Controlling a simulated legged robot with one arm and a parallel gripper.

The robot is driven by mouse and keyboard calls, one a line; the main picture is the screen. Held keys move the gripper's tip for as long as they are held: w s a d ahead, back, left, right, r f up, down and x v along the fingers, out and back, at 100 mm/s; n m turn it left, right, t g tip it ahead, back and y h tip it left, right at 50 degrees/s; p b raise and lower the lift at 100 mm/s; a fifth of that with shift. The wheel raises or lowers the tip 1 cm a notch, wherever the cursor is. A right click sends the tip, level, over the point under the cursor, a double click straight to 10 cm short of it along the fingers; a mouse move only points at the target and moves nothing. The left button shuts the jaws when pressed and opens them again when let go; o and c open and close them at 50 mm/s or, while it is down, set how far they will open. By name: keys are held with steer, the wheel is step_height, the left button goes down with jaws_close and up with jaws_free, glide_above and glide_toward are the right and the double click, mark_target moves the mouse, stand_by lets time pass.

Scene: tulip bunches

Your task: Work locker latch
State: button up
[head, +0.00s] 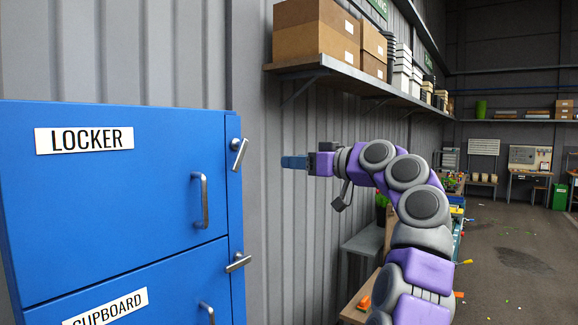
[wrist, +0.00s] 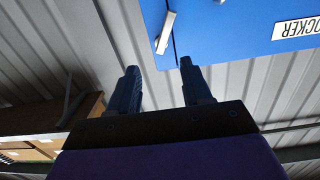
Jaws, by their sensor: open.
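The blue locker (head: 110,190) stands at the left in the head view, its upper door labelled LOCKER and shut. Its latch (head: 238,153), a short silver lever, sits tilted at the upper right edge of the door. In the wrist view the latch (wrist: 165,32) is at the top, beyond and between my fingertips, with the blue locker (wrist: 225,30) beside it. My gripper (head: 284,162) is right of the latch in the head view, apart from it. In the wrist view my gripper (wrist: 158,68) is open, with nothing between its two dark fingers.
A vertical handle (head: 202,200) is on the LOCKER door. A second latch (head: 238,262) sits below, beside the CUPBOARD door (head: 130,300). A wall shelf (head: 350,76) with cardboard boxes (head: 318,35) is above my arm. Open floor (head: 515,240) lies at the right.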

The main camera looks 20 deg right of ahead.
steer(key=v, duration=1.4)
steer(key=shift+b, duration=0.45)
steer(key=shift+w+f, duration=0.1)
